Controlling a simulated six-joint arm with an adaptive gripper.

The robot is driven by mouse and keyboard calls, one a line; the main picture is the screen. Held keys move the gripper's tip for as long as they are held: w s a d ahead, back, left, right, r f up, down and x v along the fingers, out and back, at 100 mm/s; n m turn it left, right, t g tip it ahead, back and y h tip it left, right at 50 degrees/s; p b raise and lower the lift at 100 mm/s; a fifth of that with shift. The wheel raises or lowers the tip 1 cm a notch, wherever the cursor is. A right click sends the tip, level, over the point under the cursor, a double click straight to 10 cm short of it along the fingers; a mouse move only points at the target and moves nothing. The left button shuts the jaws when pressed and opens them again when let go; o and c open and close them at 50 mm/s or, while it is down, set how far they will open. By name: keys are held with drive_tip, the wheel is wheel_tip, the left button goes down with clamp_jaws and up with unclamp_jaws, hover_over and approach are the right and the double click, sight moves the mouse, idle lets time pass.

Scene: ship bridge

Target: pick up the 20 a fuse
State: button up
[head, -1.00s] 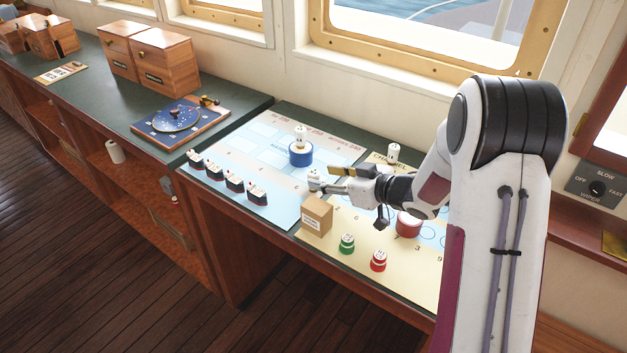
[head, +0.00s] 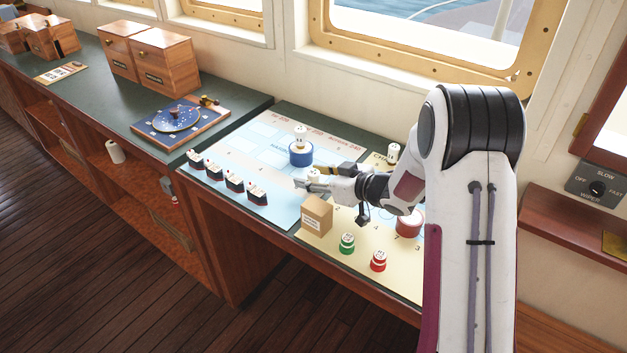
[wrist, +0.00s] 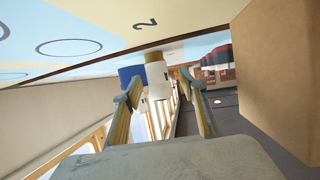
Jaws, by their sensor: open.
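A small white cylinder, which looks like a fuse (head: 313,174), stands on the chart table, partly hidden by my gripper (head: 309,177) in the head view. I cannot read its rating. In the wrist view, a white cylinder with a tan end (wrist: 158,74) shows just beyond and between the fingertips of my gripper (wrist: 160,90). The fingers are apart and do not visibly grip it.
A cardboard box (head: 317,216) stands close in front of my gripper and also fills the right of the wrist view (wrist: 278,70). Green (head: 347,243) and red (head: 378,261) pieces stand right of it. Several ship models (head: 234,185) line the left front edge.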

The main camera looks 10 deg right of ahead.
sight(313, 171)
idle(0.3)
clamp_jaws()
drive_tip(key=shift+r, duration=0.1)
drive_tip(key=shift+r, duration=4.95)
